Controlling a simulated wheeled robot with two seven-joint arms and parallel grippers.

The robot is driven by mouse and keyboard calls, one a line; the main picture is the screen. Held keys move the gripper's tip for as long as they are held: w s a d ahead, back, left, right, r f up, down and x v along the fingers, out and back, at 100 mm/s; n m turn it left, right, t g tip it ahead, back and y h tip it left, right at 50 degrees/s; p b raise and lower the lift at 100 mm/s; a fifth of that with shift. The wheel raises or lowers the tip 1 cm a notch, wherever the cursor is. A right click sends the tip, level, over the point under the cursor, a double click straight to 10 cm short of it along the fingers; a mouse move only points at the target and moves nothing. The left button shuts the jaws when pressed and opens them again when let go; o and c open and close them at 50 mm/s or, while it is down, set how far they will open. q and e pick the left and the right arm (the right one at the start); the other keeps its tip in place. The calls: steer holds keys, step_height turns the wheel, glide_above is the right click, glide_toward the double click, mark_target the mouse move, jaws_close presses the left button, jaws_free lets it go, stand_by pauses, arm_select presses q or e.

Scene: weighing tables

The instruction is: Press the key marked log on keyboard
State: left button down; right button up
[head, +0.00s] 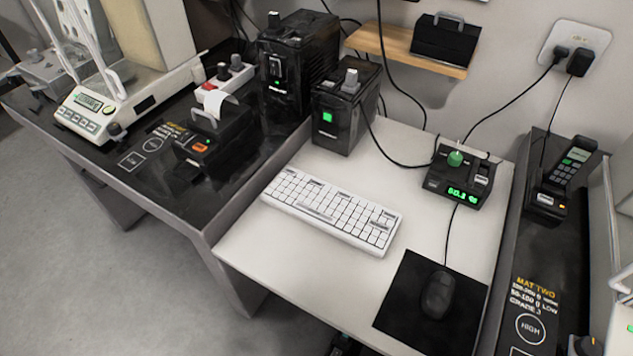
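The white keyboard (331,211) lies on the white desk, angled down to the right, with rows of pale keys. The key markings are too small to read, so I cannot tell which key is marked log. Nothing covers the keyboard. I cannot make out either gripper in the head view.
The white desk (285,260) is clear in front of the keyboard. A black mouse (437,294) sits on a dark pad (403,312) to the right. A device with a green knob (455,158) and black boxes (345,105) stand behind. Dark shapes at the bottom edge are unclear.

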jaws_close()
steer(key=shift+a, duration=0.15)
steer(key=shift+a, duration=0.25)
steer(key=shift+d, duration=0.3)
stand_by(0.6)
